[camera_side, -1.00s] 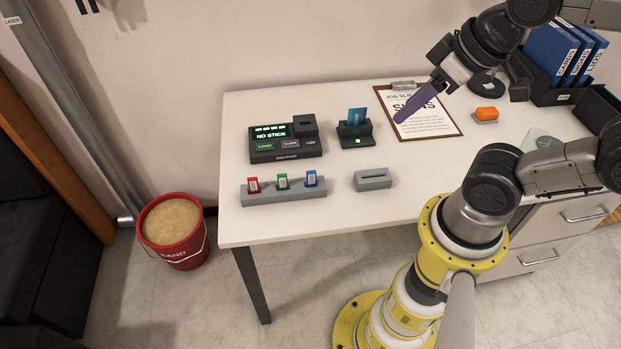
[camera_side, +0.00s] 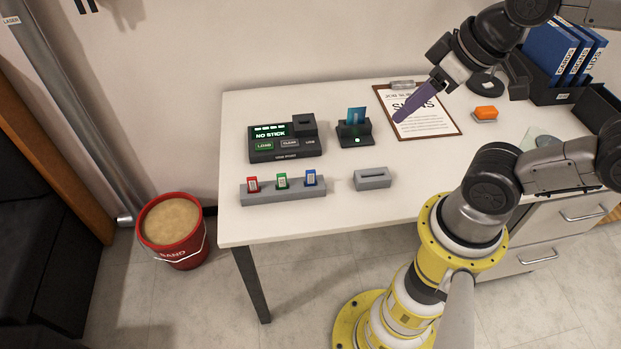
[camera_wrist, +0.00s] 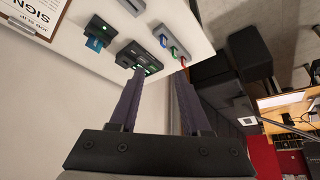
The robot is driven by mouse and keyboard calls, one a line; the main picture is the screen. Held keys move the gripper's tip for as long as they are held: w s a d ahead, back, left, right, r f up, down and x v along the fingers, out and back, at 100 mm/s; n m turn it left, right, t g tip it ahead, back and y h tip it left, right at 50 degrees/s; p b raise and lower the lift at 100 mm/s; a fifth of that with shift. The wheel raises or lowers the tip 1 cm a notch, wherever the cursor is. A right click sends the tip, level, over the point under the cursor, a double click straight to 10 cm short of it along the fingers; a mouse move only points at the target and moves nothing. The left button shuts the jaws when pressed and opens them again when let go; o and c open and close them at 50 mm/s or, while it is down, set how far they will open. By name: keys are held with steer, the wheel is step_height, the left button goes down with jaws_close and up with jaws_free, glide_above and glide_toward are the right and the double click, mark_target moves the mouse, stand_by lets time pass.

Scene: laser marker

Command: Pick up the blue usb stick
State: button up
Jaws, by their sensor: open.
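The blue usb stick (camera_side: 310,178) stands upright at the right end of a grey holder block (camera_side: 290,196) near the front left of the desk. A green stick (camera_side: 282,181) and a red stick (camera_side: 253,184) stand in the same block, left of it. My gripper (camera_side: 397,120) is in the air over the clipboard area, to the right of and behind the sticks, apart from them. In the wrist view its two purple fingers (camera_wrist: 157,85) are spread with nothing between them. The blue stick (camera_wrist: 163,40) also shows small at the top of the wrist view.
A black console (camera_side: 285,141) reading "NO STICK" stands behind the holder. A dark stand with a blue card (camera_side: 357,117), a grey slotted block (camera_side: 373,179), a clipboard (camera_side: 440,128) and an orange object (camera_side: 485,113) are on the desk. The front middle is mostly clear.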

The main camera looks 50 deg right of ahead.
steer(key=n+g, duration=0.4)
steer(key=n, duration=0.5)
glide_above(311, 171)
step_height(311, 171, down, 10)
steer(key=shift+g, duration=0.8)
steer(key=f, duration=1.2)
steer(key=shift+w+a+f, duration=0.1)
steer(key=shift+a+f, duration=0.15)
steer(key=shift+a, duration=0.15)
steer(key=shift+d+f, duration=0.2)
steer(key=shift+f, duration=1.3)
steer(key=shift+d+f, duration=0.2)
steer(key=shift+f, duration=1.3)
jaws_close()
